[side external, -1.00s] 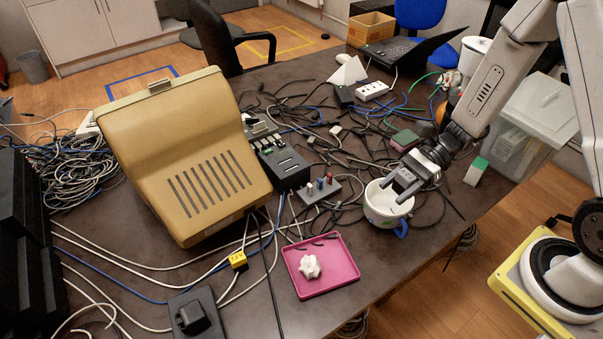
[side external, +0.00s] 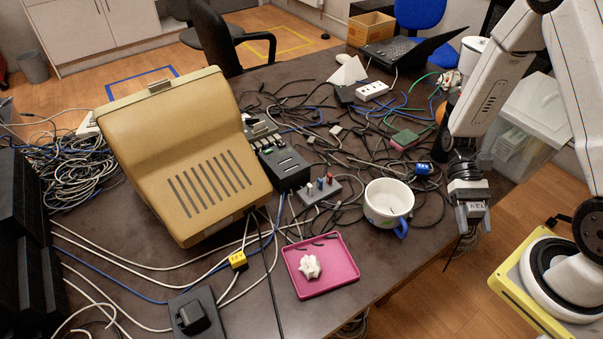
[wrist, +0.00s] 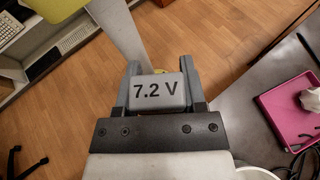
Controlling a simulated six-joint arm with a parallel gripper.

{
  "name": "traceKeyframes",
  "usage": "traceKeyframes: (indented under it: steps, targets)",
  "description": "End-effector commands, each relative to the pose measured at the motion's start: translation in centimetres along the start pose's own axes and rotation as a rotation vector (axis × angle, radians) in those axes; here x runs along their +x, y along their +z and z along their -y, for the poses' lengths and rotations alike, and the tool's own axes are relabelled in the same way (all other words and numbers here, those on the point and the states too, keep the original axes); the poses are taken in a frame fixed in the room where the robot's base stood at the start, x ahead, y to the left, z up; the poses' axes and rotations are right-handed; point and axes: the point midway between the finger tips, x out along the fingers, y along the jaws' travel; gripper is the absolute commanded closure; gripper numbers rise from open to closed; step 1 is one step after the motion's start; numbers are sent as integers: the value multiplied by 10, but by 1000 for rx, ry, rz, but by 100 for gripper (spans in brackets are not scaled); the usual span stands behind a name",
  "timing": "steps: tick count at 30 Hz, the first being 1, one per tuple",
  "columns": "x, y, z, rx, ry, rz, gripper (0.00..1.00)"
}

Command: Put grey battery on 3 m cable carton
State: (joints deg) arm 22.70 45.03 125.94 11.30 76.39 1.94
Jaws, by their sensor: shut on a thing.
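The grey battery (wrist: 157,92), marked "7.2 V", sits between the two fingers of my gripper (wrist: 158,68) in the wrist view. My gripper (side external: 473,221) is shut on it and also shows in the side view, right of the white mug, near the table's right edge. There the grey battery (side external: 476,210) shows small, its lettering hard to read. In the wrist view, wooden floor lies behind the battery. I cannot make out any carton marked 3 m cable in these frames.
A white mug (side external: 389,199) with a blue handle stands left of my gripper. A pink tray (side external: 330,285) holds a crumpled white lump. Loose cables cover much of the table. A clear bin (side external: 530,130) stands behind my arm.

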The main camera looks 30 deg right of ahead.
Motion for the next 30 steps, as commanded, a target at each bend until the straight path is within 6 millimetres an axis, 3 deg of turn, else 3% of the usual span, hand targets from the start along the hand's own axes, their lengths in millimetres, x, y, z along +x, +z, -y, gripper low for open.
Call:
traceKeyframes:
  steps: [14, 30]
  targets:
    - [-13, -6, -79, -188, 451, 0, 100]
    - [-61, -20, -150, -391, 942, 0, 100]
